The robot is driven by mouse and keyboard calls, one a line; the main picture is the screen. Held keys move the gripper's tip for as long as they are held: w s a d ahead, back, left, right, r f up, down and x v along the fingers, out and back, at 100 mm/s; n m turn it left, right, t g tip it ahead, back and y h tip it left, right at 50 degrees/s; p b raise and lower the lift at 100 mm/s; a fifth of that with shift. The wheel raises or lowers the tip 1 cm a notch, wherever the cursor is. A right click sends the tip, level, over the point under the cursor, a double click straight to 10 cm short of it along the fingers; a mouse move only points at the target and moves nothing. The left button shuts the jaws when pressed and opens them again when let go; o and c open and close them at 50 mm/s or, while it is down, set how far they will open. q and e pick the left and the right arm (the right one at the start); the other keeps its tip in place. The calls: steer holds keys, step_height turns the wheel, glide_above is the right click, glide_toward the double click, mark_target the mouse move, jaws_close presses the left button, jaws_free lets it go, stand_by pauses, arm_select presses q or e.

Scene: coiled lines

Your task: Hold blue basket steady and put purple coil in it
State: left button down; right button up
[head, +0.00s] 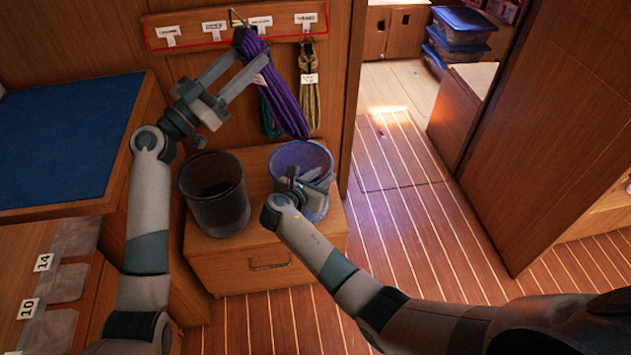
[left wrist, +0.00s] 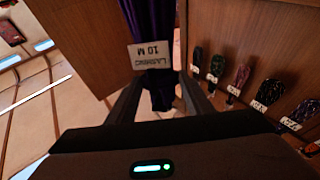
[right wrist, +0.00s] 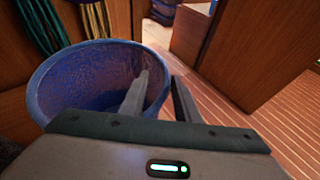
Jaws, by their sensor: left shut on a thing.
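The purple coil (head: 283,95) hangs tilted below the hook rail, its top close to a hook; I cannot tell if it still touches it. My left gripper (head: 246,68) is shut on the coil's upper part. The left wrist view shows the purple coil (left wrist: 152,45) between the fingers with a "LASHING 10 M" tag. The blue basket (head: 302,155) stands upright on a wooden box. My right gripper (head: 312,184) is at its near rim. In the right wrist view the fingers are apart, one inside the blue basket (right wrist: 85,75) and one outside.
A dark basket (head: 214,195) stands left of the blue one on the wooden box (head: 225,265). A green coil (head: 268,118) and an olive coil (head: 310,95) hang under the labelled rail (head: 180,32). A blue-topped bench (head: 65,140) is at left.

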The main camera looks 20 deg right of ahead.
mark_target(265, 100)
arm_select(q)
steer(key=shift+r, duration=0.1)
arm_select(e)
steer(key=shift+x, duration=1.05)
jaws_close()
arm_select(q)
steer(key=shift+f, duration=6.5)
arm_select(e)
steer(key=shift+s, duration=0.1)
arm_select(q)
steer(key=c, duration=0.8)
jaws_free()
